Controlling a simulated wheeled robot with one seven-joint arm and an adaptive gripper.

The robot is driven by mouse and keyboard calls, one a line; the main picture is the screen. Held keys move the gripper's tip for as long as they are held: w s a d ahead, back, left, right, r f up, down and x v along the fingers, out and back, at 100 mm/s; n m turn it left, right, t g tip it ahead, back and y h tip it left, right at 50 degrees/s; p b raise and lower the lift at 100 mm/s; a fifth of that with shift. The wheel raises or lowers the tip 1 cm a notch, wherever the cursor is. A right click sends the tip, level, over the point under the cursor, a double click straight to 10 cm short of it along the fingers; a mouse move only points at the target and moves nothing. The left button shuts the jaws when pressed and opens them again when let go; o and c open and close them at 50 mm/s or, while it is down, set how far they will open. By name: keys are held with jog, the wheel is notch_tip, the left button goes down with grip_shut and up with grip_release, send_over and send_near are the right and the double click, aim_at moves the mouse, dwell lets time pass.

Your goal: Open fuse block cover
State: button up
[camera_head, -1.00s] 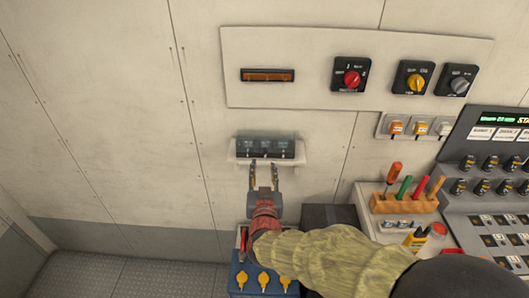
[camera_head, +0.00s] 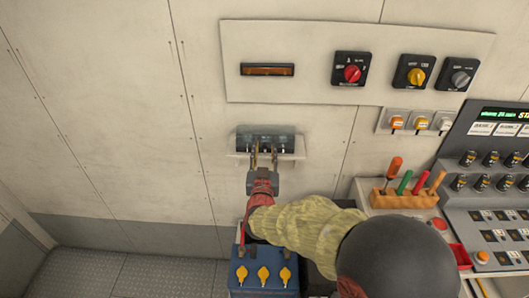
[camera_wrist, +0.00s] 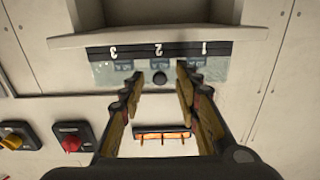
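The fuse block (camera_head: 284,141) is a dark box on a pale ledge on the wall. Its clear cover (camera_wrist: 104,72) spans the front, below a label strip numbered 3, 2, 1 in the upside-down wrist view. A small dark round knob (camera_wrist: 159,78) is at the cover's middle. My gripper (camera_head: 263,152) is open at the front of the block, its fingertips on either side of the knob, with gaps visible. The knob is hidden in the head view. I cannot tell whether the cover is slightly raised.
An indicator (camera_head: 267,70) and rotary switches (camera_head: 352,73) are on the panel above. A blue battery box (camera_head: 262,272) with yellow caps stands below my arm. A wooden tool rack (camera_head: 403,198) and console (camera_head: 500,160) stand to the right. The wall to the left is clear.

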jog(key=shift+c, duration=0.2)
jog(key=c, duration=0.7)
grip_shut()
